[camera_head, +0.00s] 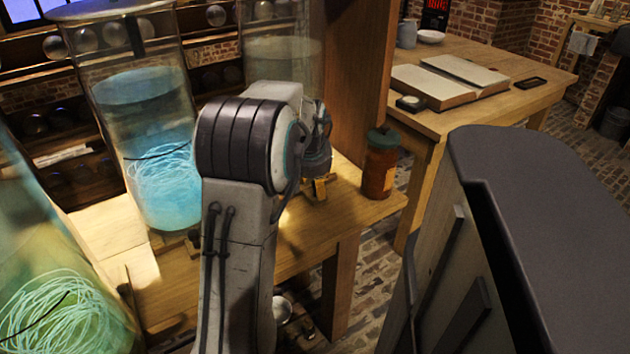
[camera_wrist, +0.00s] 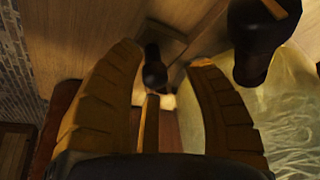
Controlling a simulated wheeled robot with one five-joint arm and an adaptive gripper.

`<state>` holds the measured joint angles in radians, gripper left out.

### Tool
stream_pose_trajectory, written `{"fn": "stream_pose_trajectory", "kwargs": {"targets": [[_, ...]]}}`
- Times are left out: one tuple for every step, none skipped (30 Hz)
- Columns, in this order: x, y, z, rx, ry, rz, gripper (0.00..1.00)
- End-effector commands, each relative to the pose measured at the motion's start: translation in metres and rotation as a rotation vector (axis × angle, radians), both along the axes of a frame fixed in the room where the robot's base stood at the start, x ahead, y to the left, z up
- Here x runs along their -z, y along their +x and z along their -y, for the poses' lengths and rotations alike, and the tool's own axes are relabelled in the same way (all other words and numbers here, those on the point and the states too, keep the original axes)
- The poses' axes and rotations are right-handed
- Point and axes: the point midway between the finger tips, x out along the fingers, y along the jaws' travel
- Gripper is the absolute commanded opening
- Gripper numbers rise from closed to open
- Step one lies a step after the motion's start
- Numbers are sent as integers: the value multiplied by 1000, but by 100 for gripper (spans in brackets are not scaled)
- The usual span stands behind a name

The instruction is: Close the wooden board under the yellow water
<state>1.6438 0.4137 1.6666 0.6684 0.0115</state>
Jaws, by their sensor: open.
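My gripper (camera_head: 320,188) is low over the wooden bench, at the right of the arm in the head view. In the wrist view its two fingers (camera_wrist: 165,58) are apart. A dark-knobbed part (camera_wrist: 153,72) and a narrow wooden strip (camera_wrist: 150,122) show between them; contact cannot be told. A jar with pale yellow water and coiled strands (camera_wrist: 285,110) stands at right in the wrist view. In the head view a pale yellowish jar (camera_head: 285,55) stands behind my arm, its lower part hidden. The board under it cannot be clearly made out.
A blue-water jar (camera_head: 150,130) and a greenish jar (camera_head: 50,270) stand left on the bench (camera_head: 345,215). A brown lidded bottle (camera_head: 380,165) stands near the bench's right end. A table with an open book (camera_head: 450,82) is behind. Brick floor lies between.

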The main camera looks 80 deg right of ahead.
Motion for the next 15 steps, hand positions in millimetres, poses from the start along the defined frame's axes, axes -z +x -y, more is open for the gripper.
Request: {"fn": "stream_pose_trajectory", "kwargs": {"targets": [[-4,0,-1,0,-2,0,47],[-6,0,-2,0,-3,0,47],[-11,0,-3,0,-5,0,47],[-15,0,-5,0,-5,0,47],[-18,0,-6,0,-4,0,47],[-24,1,-9,0,-6,-1,47],[-29,1,-11,0,-6,-1,47],[-34,1,-13,0,-6,-1,47],[-41,1,-15,0,-6,-1,47],[-46,1,-17,0,-7,-1,47],[-50,2,-19,0,-7,-1,47],[-57,2,-22,0,-7,-1,47],[-61,2,-24,0,-7,-1,47],[-66,2,-26,-1,-6,-1,47],[-72,3,-28,-1,-6,-1,47]]}}
